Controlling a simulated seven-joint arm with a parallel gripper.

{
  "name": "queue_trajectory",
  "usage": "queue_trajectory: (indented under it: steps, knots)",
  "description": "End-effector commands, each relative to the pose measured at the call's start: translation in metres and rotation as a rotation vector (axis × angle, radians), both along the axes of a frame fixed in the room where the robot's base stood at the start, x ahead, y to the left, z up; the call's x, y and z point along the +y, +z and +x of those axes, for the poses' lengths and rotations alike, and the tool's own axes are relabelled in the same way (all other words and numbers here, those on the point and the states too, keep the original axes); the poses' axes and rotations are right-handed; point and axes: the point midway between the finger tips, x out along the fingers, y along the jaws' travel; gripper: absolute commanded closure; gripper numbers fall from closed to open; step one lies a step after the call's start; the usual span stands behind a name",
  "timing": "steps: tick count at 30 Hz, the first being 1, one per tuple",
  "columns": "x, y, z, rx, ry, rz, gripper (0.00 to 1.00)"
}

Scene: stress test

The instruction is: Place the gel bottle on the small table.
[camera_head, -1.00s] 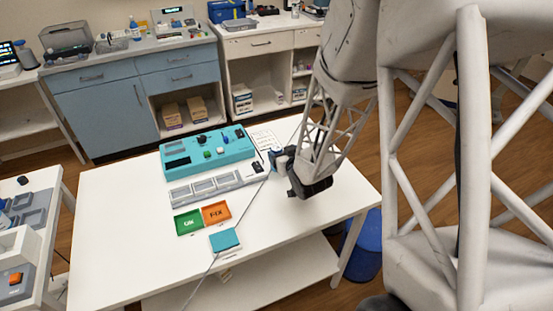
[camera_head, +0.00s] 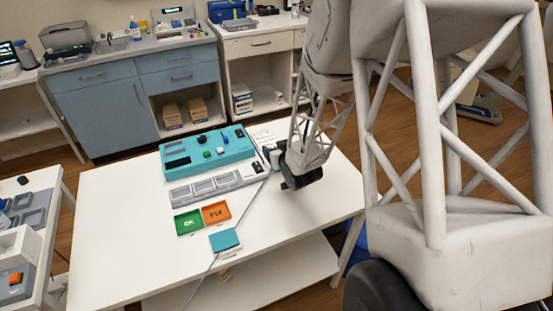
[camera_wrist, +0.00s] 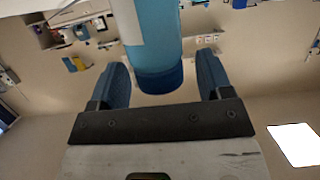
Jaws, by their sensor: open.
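In the wrist view, my gripper (camera_wrist: 163,66) has its two blue fingers spread apart. A blue bottle (camera_wrist: 155,40) with a pale label and a darker blue end, likely the gel bottle, shows between them. Gaps show on both sides of it, so it is not clamped. In the head view, my gripper (camera_head: 275,162) is low over the right rear part of the white table (camera_head: 120,225), beside the teal device. A small whitish and blue patch shows at its fingers. I cannot tell finger from bottle there.
On the table are a teal device (camera_head: 225,152), a grey tray row (camera_head: 205,188), a green OK tray (camera_head: 188,223), an orange FIX tray (camera_head: 216,213) and a teal block (camera_head: 224,239) with a cable. The table's front left is bare. Blue cabinets (camera_head: 100,105) stand behind.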

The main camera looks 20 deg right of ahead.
Motion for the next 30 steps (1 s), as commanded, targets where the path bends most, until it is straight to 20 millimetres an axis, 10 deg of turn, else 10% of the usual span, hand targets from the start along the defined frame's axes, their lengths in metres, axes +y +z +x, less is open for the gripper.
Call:
queue_trajectory:
  steps: [20, 30]
  knots:
    - [0.0001, -0.0010, 0.0028, 0.000, 0.000, 0.000, 0.29]
    - [0.0001, -0.0010, 0.0028, 0.000, 0.000, 0.000, 0.81]
